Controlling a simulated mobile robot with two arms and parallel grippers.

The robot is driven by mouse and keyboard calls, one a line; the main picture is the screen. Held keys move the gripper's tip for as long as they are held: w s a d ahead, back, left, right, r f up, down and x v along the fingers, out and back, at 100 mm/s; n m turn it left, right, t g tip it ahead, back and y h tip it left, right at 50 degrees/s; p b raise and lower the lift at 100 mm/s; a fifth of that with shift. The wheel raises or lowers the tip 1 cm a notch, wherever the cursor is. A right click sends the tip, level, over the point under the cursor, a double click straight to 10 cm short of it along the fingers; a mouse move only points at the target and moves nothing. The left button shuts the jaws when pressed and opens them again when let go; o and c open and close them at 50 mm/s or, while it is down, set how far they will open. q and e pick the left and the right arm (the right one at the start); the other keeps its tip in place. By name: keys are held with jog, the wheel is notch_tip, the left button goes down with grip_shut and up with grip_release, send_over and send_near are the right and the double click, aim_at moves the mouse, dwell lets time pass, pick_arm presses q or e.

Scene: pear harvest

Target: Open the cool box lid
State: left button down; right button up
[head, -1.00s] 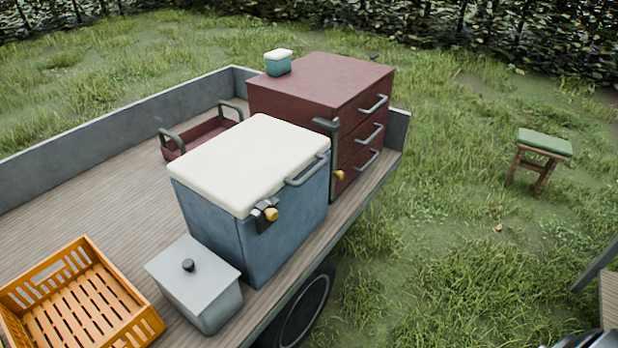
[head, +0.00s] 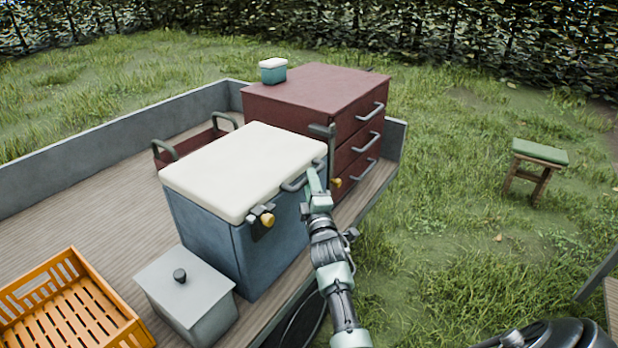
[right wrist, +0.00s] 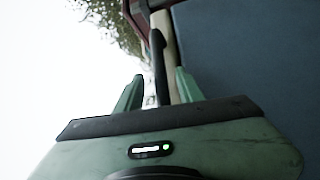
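The cool box (head: 205,238) has a blue body and a cream lid (head: 245,170), which lies closed on top. A grey bar handle (head: 293,184) runs along the lid's right-hand edge. A dark latch with an orange knob (head: 266,219) sits on the corner side. My right gripper (head: 314,180) is at the handle. In the right wrist view its two green fingers (right wrist: 157,92) stand apart, with the dark handle (right wrist: 158,65) between them; gaps show on both sides. The blue body (right wrist: 245,60) fills the right of that view. My left gripper is not in view.
A red drawer cabinet (head: 300,95) stands just behind the box, with a small teal box (head: 273,71) on top. A grey lidded bin (head: 186,290) and an orange crate (head: 75,300) are nearer on the trailer bed (head: 100,220). Grass lies right, with a stool (head: 540,152).

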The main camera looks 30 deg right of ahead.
jog(key=shift+x, duration=1.25)
grip_shut()
dwell(0.5)
